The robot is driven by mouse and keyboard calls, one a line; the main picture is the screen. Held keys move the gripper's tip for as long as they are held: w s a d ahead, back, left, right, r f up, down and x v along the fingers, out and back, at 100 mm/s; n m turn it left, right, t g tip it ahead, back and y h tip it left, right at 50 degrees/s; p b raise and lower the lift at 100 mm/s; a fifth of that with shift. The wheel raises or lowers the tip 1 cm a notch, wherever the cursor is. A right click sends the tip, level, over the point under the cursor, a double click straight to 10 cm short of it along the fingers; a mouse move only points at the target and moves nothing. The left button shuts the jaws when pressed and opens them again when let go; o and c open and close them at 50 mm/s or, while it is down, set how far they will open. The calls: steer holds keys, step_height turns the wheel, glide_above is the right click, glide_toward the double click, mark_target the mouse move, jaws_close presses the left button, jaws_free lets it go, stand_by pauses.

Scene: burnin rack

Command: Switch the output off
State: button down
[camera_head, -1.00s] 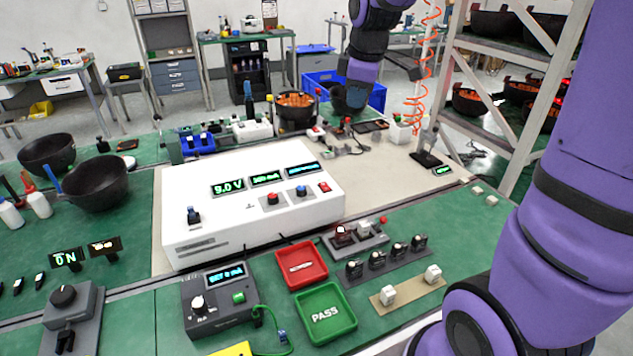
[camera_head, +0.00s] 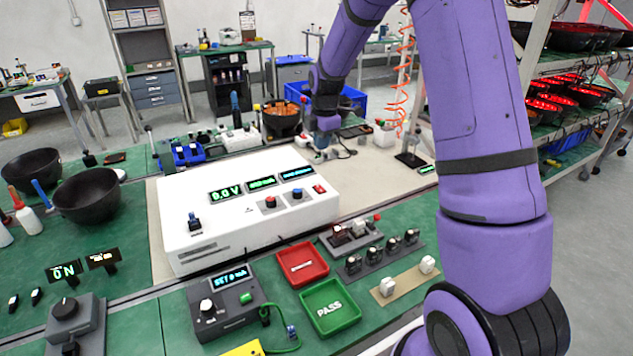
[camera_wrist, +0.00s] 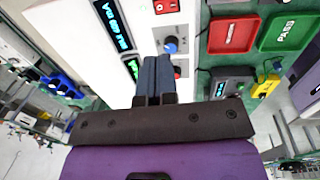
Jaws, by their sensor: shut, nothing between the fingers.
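The white power supply (camera_head: 245,225) sits on the bench with lit displays on top, one reading about 9.0 V (camera_head: 226,192). Near its right end are a red knob (camera_head: 270,203), a blue knob (camera_head: 297,194) and a red rocker switch (camera_head: 319,188). In the wrist view the rocker (camera_wrist: 165,6) lies beyond the blue knob (camera_wrist: 171,45). My gripper (camera_head: 322,152) is by the supply's back right corner. In the wrist view its fingers (camera_wrist: 152,62) are shut and empty, over the panel close to the blue knob. Contact cannot be told.
A small sign (camera_head: 66,271) reads ON at the left. A red tray (camera_head: 302,277), a green PASS tray (camera_head: 347,318) and a grey control box (camera_head: 225,325) stand in front of the supply. Racks with black bowls (camera_head: 560,100) stand at the right.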

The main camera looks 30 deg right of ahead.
mark_target(318, 187)
steer(key=f, duration=0.4)
steer(key=w+f, duration=0.1)
steer(key=f, duration=0.9)
steer(key=shift+w, duration=0.35)
steer(key=shift+w+f+g, duration=0.1)
steer(key=shift+f+g, duration=0.1)
steer(key=shift+g, duration=0.1)
steer(key=shift+s, duration=0.2)
